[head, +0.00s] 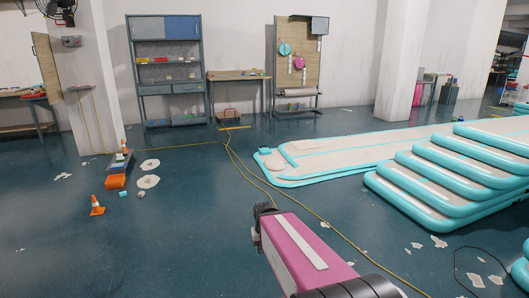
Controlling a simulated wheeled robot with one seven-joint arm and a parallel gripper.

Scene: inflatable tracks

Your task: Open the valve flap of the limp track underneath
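A long flat track (345,153) with a pale top and turquoise edges lies low on the floor right of centre. A stack of thick, full-looking tracks (415,178) stands at the right. The flat track's far right part runs behind or under this stack; I cannot tell which. A small rounded patch (274,163) shows at the flat track's left end; whether it is a valve flap is unclear. My gripper (262,212) is the dark end of my pink arm, low in the middle, apart from the tracks. Its fingers are too small to read.
A yellow cable (283,203) crosses the floor between my arm and the track. Shelves (166,70) and a workbench (238,77) line the back wall. Floor left of the track is mostly clear.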

